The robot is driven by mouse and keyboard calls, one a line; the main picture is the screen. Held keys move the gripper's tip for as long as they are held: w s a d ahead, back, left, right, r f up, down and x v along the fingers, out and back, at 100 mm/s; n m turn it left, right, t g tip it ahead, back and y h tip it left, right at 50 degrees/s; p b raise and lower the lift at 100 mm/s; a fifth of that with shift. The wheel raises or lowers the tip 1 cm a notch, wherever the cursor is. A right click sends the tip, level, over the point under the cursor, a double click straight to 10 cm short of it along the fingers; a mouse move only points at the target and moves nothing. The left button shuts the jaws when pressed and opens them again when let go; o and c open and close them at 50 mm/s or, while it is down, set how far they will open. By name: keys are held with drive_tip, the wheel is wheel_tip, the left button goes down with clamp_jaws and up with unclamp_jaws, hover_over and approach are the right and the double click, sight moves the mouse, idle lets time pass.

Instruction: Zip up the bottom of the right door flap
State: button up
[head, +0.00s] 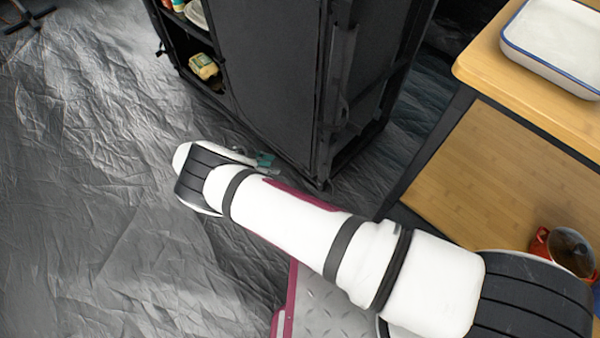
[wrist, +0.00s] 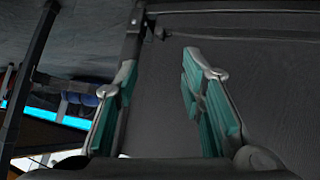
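A black fabric cabinet (head: 350,125) stands on the floor in the head view. Its dark flat front panel (head: 268,75), apparently the right door flap, hangs down beside the open shelves. My gripper (head: 266,161) is low in front of the panel's bottom, partly hidden by my wrist. In the wrist view my gripper (wrist: 162,72) is open, its teal-padded fingers apart with nothing visibly held. A dark panel (wrist: 160,100) fills the space behind and between the fingers. A small dark fitting (wrist: 160,32) shows near its upper edge; I cannot tell if it is the zip pull.
Open shelves (head: 185,35) holding a yellowish package (head: 203,66) are left of the panel. A wooden table (head: 490,75) with a white tray (head: 555,45) is at right, with a red pot (head: 545,245) lower down. The crinkled grey floor (head: 85,150) is open at left.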

sight(300, 171)
drive_tip(key=b+x, duration=0.4)
drive_tip(key=x, duration=1)
drive_tip(key=shift+f, duration=0.2)
drive_tip(key=shift+c, duration=0.5)
clamp_jaws()
